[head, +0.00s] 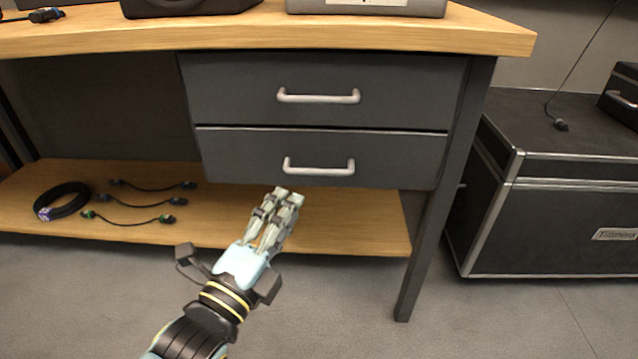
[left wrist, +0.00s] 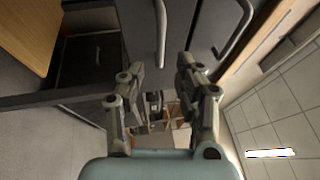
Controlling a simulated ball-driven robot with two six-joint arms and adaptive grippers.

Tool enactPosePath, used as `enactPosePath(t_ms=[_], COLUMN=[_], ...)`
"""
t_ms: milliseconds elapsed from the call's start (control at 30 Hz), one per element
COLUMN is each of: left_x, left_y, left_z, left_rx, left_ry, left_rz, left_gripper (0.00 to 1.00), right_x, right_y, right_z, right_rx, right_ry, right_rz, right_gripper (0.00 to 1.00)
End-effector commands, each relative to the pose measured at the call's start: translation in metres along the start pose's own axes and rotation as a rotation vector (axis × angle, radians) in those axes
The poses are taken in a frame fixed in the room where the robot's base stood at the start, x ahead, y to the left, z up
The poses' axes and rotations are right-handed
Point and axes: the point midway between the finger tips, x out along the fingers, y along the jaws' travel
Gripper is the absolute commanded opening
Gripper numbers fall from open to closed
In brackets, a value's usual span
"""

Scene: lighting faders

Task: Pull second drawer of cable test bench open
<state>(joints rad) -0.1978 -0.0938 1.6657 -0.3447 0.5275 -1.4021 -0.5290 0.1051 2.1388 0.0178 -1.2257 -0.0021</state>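The cable test bench (head: 500,38) has two dark grey drawers, one above the other, and both look shut. The second, lower drawer (head: 400,160) has a pale bar handle (head: 318,170). The upper drawer (head: 410,90) has a like handle (head: 318,98). My left gripper (head: 288,194) is just below and a little left of the lower handle in the head view. In the left wrist view, its fingers (left wrist: 160,68) are apart with nothing between them. The lower handle (left wrist: 161,32) shows beyond the fingertips, apart from them. My right gripper is out of view.
A wooden lower shelf (head: 340,215) holds a coiled black cable (head: 62,201) and several short cables (head: 135,219) at the left. A bench leg (head: 440,205) stands right of the drawers. A black case (head: 560,210) stands beyond it. Floor in front is clear.

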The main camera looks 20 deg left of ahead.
Motion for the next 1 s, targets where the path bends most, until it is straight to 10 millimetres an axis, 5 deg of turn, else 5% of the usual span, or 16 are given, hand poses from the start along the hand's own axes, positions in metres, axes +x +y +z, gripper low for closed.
enactPosePath(t_ms=[500,900,1000], left_x=[0.090,0.099,0.099], left_y=[0.000,-0.001,-0.001], left_z=[0.000,0.000,0.000], left_rx=[-0.001,-0.001,-0.001], left_ry=[-0.001,0.000,0.000], left_rz=[-0.001,0.000,0.000], left_gripper=[0.34,0.34,0.21], right_x=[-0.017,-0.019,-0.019], right_y=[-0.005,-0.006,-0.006], right_z=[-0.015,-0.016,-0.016], right_rx=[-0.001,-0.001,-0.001], right_ry=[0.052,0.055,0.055], right_rz=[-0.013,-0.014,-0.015], right_gripper=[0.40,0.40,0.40])
